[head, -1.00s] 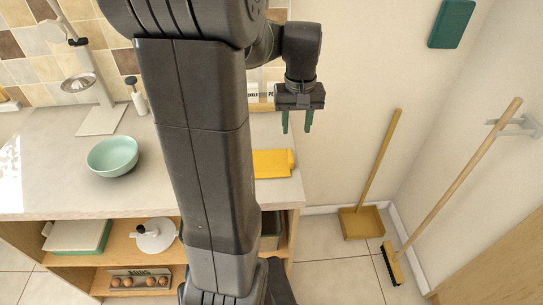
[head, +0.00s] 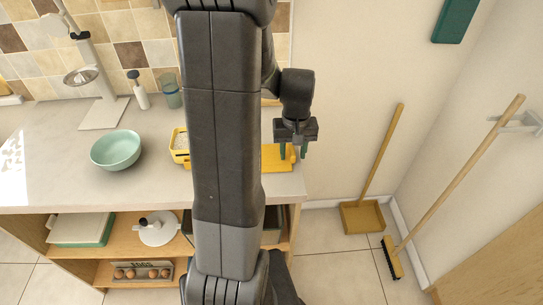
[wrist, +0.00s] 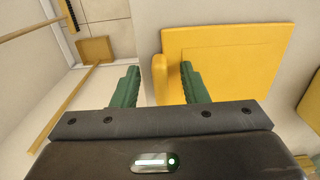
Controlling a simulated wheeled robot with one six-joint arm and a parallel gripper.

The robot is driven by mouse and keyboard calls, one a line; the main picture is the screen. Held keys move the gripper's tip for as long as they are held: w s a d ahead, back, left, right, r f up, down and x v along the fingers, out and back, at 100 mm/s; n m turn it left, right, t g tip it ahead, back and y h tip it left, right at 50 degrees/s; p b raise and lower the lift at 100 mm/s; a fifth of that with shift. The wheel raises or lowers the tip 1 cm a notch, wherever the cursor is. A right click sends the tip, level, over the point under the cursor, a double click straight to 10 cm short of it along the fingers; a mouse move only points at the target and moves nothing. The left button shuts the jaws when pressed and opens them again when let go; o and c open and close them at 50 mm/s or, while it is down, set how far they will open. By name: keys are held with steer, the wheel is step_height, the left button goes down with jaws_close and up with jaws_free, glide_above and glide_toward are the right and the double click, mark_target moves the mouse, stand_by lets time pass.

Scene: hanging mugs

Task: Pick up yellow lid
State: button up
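The yellow lid (head: 274,163) lies flat on the counter near its right end, partly hidden behind my arm in the head view. In the wrist view the lid (wrist: 228,50) is a broad yellow panel with a raised rectangle and a rounded grip at its left edge. My gripper (head: 293,150) points down at the lid's right end. In the wrist view my gripper (wrist: 160,84) has its green fingers apart, with the lid's grip close to the right finger. I cannot tell whether they touch.
A yellow container (head: 179,146) with pale contents stands on the counter, partly behind my arm. A dustpan (head: 362,217) and broom (head: 393,260) stand right of the counter.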

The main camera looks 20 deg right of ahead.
jaws_close()
